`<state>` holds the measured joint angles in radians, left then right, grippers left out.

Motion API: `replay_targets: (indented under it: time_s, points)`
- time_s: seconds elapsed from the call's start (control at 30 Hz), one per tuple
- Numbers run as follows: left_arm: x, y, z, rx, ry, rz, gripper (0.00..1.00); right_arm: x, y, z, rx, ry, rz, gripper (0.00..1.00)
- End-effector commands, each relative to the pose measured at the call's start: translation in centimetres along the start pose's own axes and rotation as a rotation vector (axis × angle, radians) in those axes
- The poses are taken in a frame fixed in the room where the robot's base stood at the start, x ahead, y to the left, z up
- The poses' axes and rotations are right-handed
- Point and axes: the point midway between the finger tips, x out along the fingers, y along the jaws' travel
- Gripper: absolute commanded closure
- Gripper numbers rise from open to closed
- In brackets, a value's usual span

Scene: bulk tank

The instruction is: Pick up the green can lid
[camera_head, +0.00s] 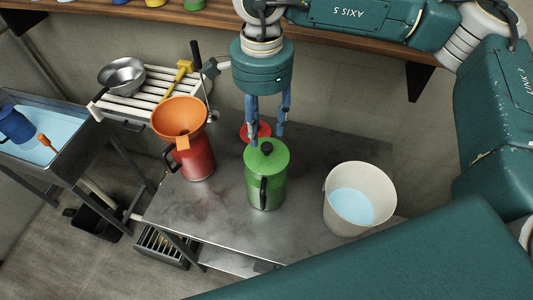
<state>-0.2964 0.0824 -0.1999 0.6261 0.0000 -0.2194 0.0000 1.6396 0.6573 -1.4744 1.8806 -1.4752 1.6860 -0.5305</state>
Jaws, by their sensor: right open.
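The green can lid (276,163) sits on the green can (266,193), which stands upright on the grey metal table (228,238). The lid has a dark round knob (267,148) on top, and the can has a black handle on its front. My right gripper (268,138) points down with its two blue fingers apart and empty. Its fingertips show just above and behind the knob in the picture; I cannot tell whether they touch the lid. My left gripper is not in view.
A red can with an orange funnel (180,117) stands left of the green can. A red lid (262,128) lies behind it. A white bucket (375,185) of light-blue liquid stands at right. A slatted rack (150,92) holds a metal bowl (122,75).

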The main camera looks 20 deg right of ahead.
Motion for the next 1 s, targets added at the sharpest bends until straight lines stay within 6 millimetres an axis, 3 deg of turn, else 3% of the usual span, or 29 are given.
replay_targets:
  time_s: [0.33, 0.47, 0.6, 0.87, 1.0]
  points:
    - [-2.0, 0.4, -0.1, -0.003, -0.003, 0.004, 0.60, 3.0, 0.2, -0.3, 0.000, 0.000, 0.003, 0.57]
    - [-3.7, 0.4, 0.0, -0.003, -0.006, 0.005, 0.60, 4.9, 0.5, -0.7, 0.000, 0.001, 0.004, 0.57]
    - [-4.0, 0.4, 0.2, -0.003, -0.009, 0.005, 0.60, 6.8, 0.4, -0.6, -0.001, 0.000, 0.002, 0.57]
    - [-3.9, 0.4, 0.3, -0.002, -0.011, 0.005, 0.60, 7.4, 0.3, -0.6, -0.001, 0.000, -0.001, 0.57]
    - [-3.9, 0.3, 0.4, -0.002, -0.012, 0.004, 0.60, 7.3, 0.3, -0.6, -0.001, 0.000, -0.001, 0.81]
